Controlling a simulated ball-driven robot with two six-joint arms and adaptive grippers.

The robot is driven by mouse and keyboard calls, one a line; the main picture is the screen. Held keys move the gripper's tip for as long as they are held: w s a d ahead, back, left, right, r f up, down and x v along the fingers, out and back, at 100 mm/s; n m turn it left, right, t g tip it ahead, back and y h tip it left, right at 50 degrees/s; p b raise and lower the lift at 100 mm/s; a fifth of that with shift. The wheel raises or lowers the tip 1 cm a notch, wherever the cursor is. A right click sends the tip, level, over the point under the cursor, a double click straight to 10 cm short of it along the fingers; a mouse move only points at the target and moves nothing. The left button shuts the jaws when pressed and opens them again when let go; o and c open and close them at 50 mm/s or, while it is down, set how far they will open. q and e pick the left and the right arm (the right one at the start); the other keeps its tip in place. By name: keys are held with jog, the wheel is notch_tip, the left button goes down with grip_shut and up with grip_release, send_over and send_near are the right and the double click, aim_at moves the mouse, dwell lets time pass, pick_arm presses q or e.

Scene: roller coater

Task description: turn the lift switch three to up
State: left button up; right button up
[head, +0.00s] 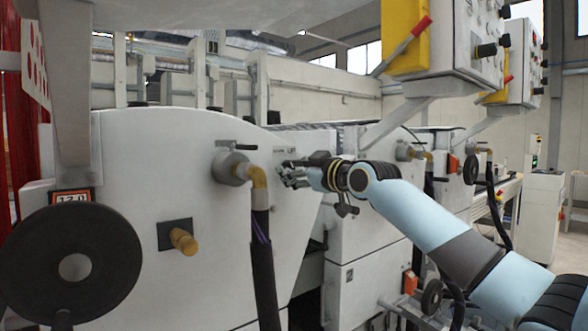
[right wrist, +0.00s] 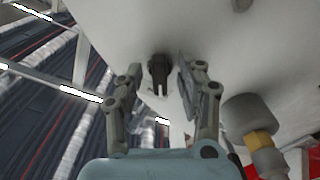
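The lift switch (right wrist: 159,72) shows in the right wrist view as a small dark knob on the pale machine panel. It lies between the two finger tips of my right gripper (right wrist: 156,90), with a gap on each side. The fingers are open and hold nothing. The switch cannot be made out clearly there behind the fingers. My left gripper is not in view.
A pipe fitting with a brass elbow (head: 257,176) and black hose (head: 264,265) stands close left of my right gripper. Further left are a brass knob (head: 184,241) and a large black handwheel (head: 70,262). A yellow-sided control box (head: 470,35) hangs at the upper right.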

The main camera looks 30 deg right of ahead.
jog(key=shift+c, duration=0.3)
grip_shut()
